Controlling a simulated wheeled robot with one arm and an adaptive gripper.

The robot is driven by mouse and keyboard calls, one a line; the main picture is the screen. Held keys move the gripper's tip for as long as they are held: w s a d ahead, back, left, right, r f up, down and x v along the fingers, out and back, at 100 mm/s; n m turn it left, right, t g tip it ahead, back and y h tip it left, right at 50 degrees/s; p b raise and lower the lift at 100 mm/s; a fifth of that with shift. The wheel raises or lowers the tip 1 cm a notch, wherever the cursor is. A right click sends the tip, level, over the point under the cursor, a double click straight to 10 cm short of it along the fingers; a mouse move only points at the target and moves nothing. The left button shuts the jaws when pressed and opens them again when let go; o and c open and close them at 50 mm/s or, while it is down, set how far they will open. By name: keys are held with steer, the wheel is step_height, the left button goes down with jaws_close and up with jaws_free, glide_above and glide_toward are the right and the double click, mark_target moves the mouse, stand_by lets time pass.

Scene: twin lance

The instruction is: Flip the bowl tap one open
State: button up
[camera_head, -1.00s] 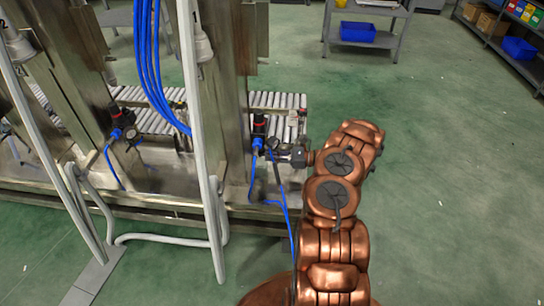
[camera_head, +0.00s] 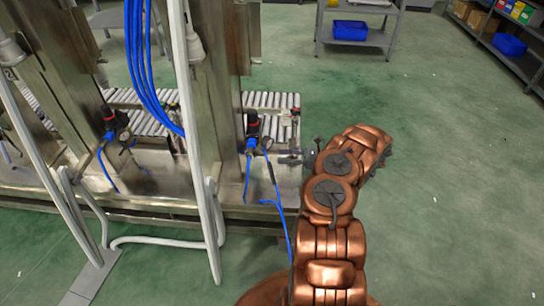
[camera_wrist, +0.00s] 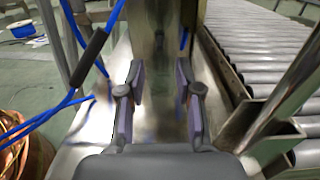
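An air filter unit with a red-marked black top and blue lower part (camera_head: 252,128) stands at the end of the steel frame, with a round gauge beside it. The bowl tap itself is too small to make out. My gripper (camera_head: 288,159) is just right of and below this unit in the head view, too small there to judge. In the wrist view my gripper (camera_wrist: 160,94) is open, its two fingers apart with nothing held. Shiny steel shows behind the gap. A blue hose with a black sleeve (camera_wrist: 92,50) runs left of the fingers.
A second similar filter unit (camera_head: 112,122) stands further left. A roller conveyor (camera_head: 272,102) lies behind, and on the right in the wrist view. Steel columns (camera_head: 218,85), a pale upright pipe (camera_head: 190,130) and blue hoses (camera_head: 143,70) stand close by. Green floor is free right.

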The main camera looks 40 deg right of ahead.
steer(key=shift+v, duration=2.7)
